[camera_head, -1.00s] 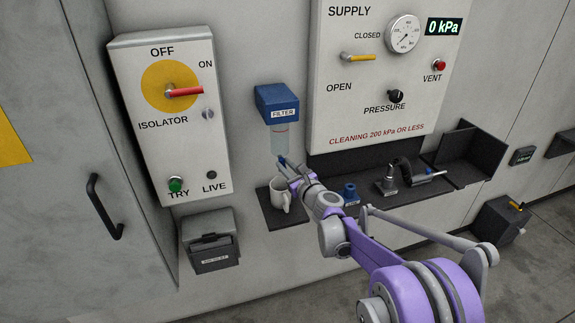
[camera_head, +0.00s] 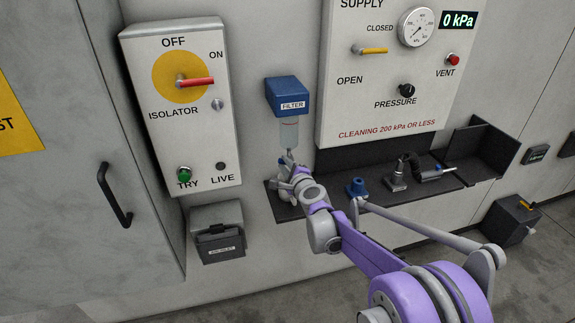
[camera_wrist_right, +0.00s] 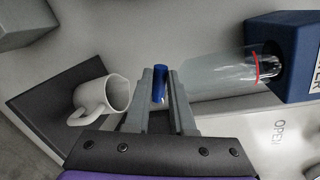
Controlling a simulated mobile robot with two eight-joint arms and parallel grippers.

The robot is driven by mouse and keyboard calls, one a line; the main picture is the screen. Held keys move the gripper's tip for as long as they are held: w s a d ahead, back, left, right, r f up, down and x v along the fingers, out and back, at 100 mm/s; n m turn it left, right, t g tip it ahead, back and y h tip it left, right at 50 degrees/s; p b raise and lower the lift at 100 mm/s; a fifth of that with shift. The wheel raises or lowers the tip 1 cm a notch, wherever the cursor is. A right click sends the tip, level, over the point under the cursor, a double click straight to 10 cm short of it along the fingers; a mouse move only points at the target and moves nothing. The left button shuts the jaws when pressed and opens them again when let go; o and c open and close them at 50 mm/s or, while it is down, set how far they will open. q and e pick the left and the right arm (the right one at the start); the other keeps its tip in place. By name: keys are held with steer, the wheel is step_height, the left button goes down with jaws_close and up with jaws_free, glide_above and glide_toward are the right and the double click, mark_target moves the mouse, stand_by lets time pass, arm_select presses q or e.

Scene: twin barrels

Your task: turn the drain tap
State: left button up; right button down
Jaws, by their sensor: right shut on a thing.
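The filter (camera_head: 288,97) hangs on the wall as a blue head with a clear bowl (camera_head: 289,132) below it. The drain tap (camera_wrist_right: 160,84) is a small blue piece at the bowl's lower end in the right wrist view. My right gripper (camera_head: 288,160) is under the bowl in the head view, and its fingertips (camera_wrist_right: 160,76) are closed on the drain tap from both sides. In the head view the gripper mostly hides the tap. My left gripper is not in view.
A white mug (camera_wrist_right: 103,95) stands on the dark shelf (camera_wrist_right: 45,115) close beside my right fingers. A blue fitting (camera_head: 357,188) stands further right on the shelf. The isolator box (camera_head: 184,130) is to the left, and the supply panel (camera_head: 350,90), reading 0 kPa, is to the right.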

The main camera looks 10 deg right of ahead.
arm_select(q)
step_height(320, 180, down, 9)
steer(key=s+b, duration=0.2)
steer(key=b, duration=0.4)
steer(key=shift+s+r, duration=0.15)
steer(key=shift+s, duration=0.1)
arm_select(e)
steer(key=shift+a+f+n+h, duration=0.2)
steer(key=shift+f+n+h, duration=0.2)
steer(key=shift+n, duration=0.65)
steer(key=shift+a+f+n+h, duration=0.15)
steer(key=shift+f+n+h, duration=0.2)
steer(key=shift+n, duration=0.7)
arm_select(q)
steer(key=shift+b, duration=0.3)
arm_select(e)
steer(key=c, duration=0.8)
jaws_free()
steer(key=shift+o, duration=0.2)
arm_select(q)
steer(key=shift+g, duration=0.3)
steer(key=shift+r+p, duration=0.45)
arm_select(e)
steer(key=s+r, duration=0.2)
steer(key=s, duration=0.8)
steer(key=shift+s+d, duration=0.2)
steer(key=shift+s, duration=0.15)
